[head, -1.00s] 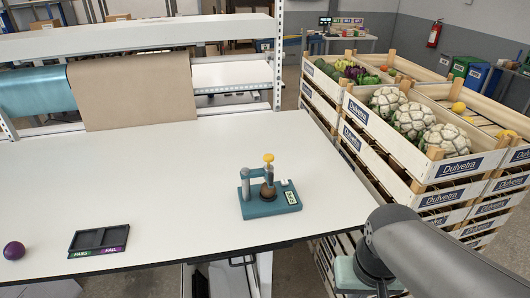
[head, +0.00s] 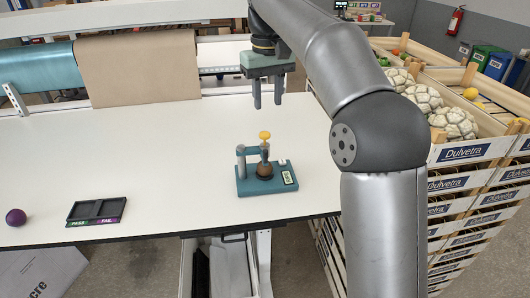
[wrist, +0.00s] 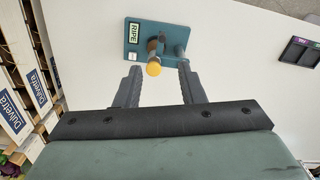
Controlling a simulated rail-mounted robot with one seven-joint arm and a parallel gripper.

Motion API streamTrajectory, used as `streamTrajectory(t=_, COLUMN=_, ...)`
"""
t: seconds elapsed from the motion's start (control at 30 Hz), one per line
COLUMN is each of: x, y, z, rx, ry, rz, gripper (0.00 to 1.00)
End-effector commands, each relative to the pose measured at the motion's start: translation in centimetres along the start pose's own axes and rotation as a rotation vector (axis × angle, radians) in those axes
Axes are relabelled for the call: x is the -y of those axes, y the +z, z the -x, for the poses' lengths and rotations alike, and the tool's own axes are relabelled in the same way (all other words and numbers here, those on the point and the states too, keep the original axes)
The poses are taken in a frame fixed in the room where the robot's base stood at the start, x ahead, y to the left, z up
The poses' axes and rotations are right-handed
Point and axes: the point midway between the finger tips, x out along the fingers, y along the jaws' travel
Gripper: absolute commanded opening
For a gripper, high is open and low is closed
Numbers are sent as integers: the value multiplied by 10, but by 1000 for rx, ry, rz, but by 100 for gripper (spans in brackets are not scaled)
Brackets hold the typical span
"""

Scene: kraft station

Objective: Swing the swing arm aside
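The tester has a teal base (head: 250,188) standing on the white table, with a post (head: 241,163) at its left. The swing arm (head: 253,149) reaches from the post over a brown round fruit (head: 265,170). A yellow knob (head: 265,135) tops the plunger at the arm's end. My gripper (head: 268,104) is open and empty, pointing down above and behind the tester in the head view. In the wrist view the yellow knob (wrist: 153,68) shows between my finger tips, and the post (wrist: 181,50) is near the right finger. I see no contact.
A dark tray marked PASS and FAIL (head: 96,221) and a purple ball (head: 16,217) lie at the table's left front. Stacked crates (head: 465,180) stand to the right. A brown paper roll (head: 138,65) hangs at the back. The table around the tester is clear.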

Motion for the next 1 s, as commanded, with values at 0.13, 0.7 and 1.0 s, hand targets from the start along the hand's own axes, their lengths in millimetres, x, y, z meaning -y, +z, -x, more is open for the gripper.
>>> streamTrajectory(t=0.13, x=2, y=-8, z=0, rx=2, ry=-9, rz=10, gripper=36)
streamTrajectory(t=0.7, x=2, y=-8, z=-102, rx=3, ry=-9, rz=8, gripper=36)
streamTrajectory(t=1.0, x=3, y=-8, z=-155, rx=1, ry=-10, rz=9, gripper=36)
